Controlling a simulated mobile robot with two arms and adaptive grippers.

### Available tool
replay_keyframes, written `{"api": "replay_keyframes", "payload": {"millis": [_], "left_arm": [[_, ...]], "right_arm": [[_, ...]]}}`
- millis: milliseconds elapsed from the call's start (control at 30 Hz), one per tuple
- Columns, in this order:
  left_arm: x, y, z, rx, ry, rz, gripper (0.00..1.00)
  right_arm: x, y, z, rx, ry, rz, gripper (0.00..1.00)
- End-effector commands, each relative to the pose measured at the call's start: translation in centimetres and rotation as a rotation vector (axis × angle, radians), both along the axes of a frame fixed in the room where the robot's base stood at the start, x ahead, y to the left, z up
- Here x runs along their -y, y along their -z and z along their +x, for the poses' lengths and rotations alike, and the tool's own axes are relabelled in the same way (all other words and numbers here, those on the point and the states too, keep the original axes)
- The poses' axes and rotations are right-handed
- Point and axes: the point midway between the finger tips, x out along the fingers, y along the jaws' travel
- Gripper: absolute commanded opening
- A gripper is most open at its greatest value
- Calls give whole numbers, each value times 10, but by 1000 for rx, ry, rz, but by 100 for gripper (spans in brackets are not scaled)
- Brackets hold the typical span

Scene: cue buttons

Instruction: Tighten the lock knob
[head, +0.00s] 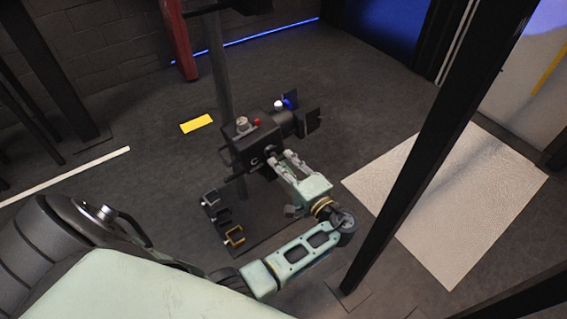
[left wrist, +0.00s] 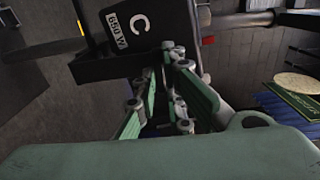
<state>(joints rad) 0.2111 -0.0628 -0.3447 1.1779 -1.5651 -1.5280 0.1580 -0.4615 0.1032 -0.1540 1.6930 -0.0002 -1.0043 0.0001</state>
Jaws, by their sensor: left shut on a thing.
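A black stage lamp (head: 252,151) is mounted on an upright post; its side carries a label with a "C", and in the left wrist view the label (left wrist: 129,28) also reads "650 W". My left gripper (head: 277,157) reaches it from the lower right and is shut at a small dark knob (head: 270,150) on the lamp's side. In the left wrist view the fingertips of my left gripper (left wrist: 172,50) meet right by the housing's lower edge, and they hide most of the knob. My right gripper does not show.
Barn-door flaps (head: 313,120) and a blue part (head: 290,101) stick out at the lamp's right. A red button (head: 257,122) sits on top. A base plate with several clamps (head: 234,236) lies below. A dark upright beam (head: 420,160) stands right of my arm.

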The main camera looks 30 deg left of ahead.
Motion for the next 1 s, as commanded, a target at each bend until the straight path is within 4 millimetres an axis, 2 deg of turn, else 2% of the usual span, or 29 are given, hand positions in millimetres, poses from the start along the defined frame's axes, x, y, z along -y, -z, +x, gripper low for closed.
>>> {"api": "replay_keyframes", "payload": {"millis": [133, 167, 367, 733, 1000], "left_arm": [[0, 0, 1, -1, 3, 2, 0], [0, 0, 1, -1, 3, 2, 10], [0, 0, 0, -1, 2, 0, 28], [4, 0, -2, 0, 1, -1, 28], [44, 1, -17, -1, 3, -3, 28]], "right_arm": [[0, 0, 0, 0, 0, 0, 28], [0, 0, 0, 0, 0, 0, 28], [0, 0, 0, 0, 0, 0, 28], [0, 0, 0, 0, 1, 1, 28], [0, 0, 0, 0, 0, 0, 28]]}}
